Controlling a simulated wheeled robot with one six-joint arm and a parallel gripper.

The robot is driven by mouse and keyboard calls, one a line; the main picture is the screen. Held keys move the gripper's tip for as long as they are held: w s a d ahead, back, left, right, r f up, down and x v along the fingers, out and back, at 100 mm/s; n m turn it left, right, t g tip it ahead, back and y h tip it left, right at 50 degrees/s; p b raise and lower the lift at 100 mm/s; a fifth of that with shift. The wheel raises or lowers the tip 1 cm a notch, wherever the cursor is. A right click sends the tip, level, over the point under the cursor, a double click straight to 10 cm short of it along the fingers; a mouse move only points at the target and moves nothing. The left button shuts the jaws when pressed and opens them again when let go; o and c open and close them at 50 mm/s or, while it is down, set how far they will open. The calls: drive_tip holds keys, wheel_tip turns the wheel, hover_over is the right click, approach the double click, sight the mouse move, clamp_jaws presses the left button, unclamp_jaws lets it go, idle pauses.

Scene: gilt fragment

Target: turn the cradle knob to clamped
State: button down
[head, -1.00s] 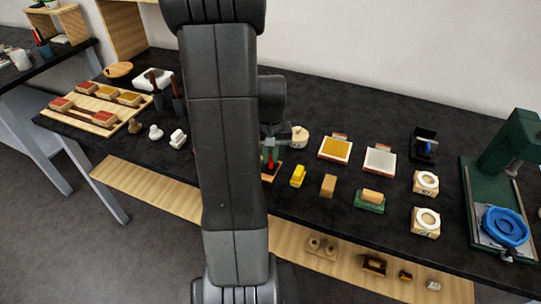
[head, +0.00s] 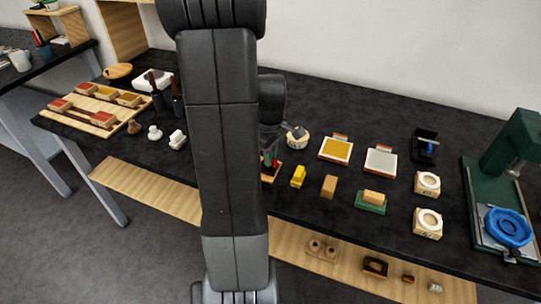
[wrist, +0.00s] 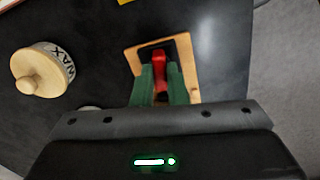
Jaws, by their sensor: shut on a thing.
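The cradle (wrist: 133,58) is a small wooden base with a dark inset, seen in the wrist view. Its red knob (wrist: 160,66) stands between the two green fingers of my gripper (wrist: 161,82), which is shut on it. The lower part of the knob is hidden between the fingers. In the head view, my arm covers much of the cradle (head: 270,177), and the red knob (head: 268,161) shows only as a small patch beside the arm. I cannot read any clamped mark.
A round wax pot (wrist: 40,70) with a pale knob stands left of the cradle in the wrist view. A yellow block (head: 298,177) and a tan block (head: 329,186) stand right of the cradle in the head view. The table's front edge is close.

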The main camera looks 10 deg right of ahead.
drive_tip(key=shift+n, duration=1)
drive_tip(key=c, duration=1.4)
unclamp_jaws()
drive_tip(key=shift+c, duration=0.2)
wheel_tip(320, 180, up, 14)
drive_tip(key=shift+f, duration=0.1)
